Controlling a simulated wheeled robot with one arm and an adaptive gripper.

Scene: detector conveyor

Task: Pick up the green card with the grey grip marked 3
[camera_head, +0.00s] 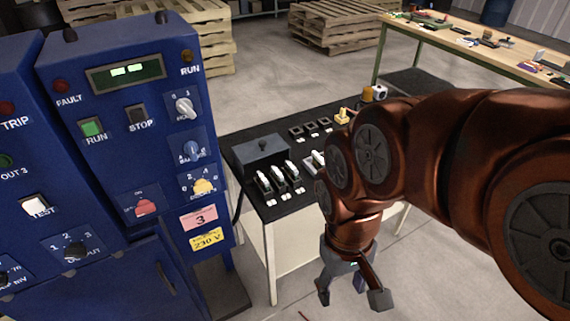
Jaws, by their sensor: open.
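Several upright pieces with pale grips (278,177) stand in a row on a black-topped table (285,208), with small white labels in front. They are too small for me to read a mark, and I cannot tell which one is the green card with the grey grip marked 3. My gripper (352,297) hangs open and empty, pointing down, in front of the table's right part and apart from the row. My arm hides the right part of the tabletop. Another pale piece (315,162) shows partly beside my arm.
A grey box (261,152) stands on the table's left, with dark empty-looking frames (311,128) and a yellow piece (342,117) behind. A blue control cabinet (120,130) stands close on the left. A workbench (480,45) and pallets (325,30) are farther back.

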